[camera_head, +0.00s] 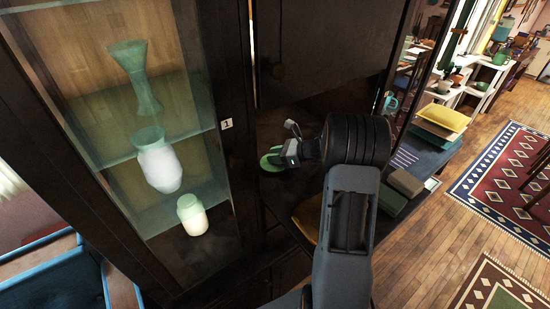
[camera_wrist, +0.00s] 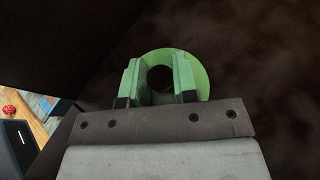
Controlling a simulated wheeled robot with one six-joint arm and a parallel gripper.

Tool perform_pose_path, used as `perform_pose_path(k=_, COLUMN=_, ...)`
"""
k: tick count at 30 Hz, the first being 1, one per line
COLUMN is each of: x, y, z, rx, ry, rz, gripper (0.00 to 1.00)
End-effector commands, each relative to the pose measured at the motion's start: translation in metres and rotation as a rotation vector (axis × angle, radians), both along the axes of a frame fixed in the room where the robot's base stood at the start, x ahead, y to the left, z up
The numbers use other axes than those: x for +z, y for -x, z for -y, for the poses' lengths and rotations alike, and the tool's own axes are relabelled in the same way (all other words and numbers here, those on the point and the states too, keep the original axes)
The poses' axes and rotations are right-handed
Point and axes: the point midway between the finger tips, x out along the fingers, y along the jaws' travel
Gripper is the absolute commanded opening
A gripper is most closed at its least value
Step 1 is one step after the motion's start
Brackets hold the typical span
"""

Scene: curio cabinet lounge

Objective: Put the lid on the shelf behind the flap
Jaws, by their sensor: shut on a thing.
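A round green lid (camera_head: 270,161) is at the end of my gripper, in front of a dark wooden cabinet. In the wrist view the lid (camera_wrist: 203,76) is a pale green disc with a dark round centre. My gripper (camera_head: 284,155) is shut on it; in the wrist view its two fingers (camera_wrist: 159,82) stand on either side of the dark centre. A dark upright panel (camera_head: 325,50) stands behind my gripper; I cannot tell whether it is the flap. No shelf behind it can be made out.
At left, a glass-fronted cabinet (camera_head: 226,124) marked 1 holds a green vase (camera_head: 135,78), a white-green vase (camera_head: 159,165) and a jar (camera_head: 192,214). Books (camera_head: 408,182) lie right of my arm. Open wooden floor (camera_head: 440,240) lies at right.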

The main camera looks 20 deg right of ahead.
Motion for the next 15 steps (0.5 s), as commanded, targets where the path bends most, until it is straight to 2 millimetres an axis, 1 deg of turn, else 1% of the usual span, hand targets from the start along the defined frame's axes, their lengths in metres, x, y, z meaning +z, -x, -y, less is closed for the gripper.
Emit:
perform_pose_path(k=3, x=-0.012, y=0.0, z=0.0, rx=-0.001, ry=-0.002, rz=-0.002, gripper=0.0)
perform_pose_path(k=6, x=-0.016, y=0.0, z=0.0, rx=0.0, ry=0.001, rz=-0.001, gripper=0.0)
perform_pose_path(k=15, x=-0.018, y=0.0, z=0.0, rx=0.0, ry=0.001, rz=0.001, gripper=0.0)
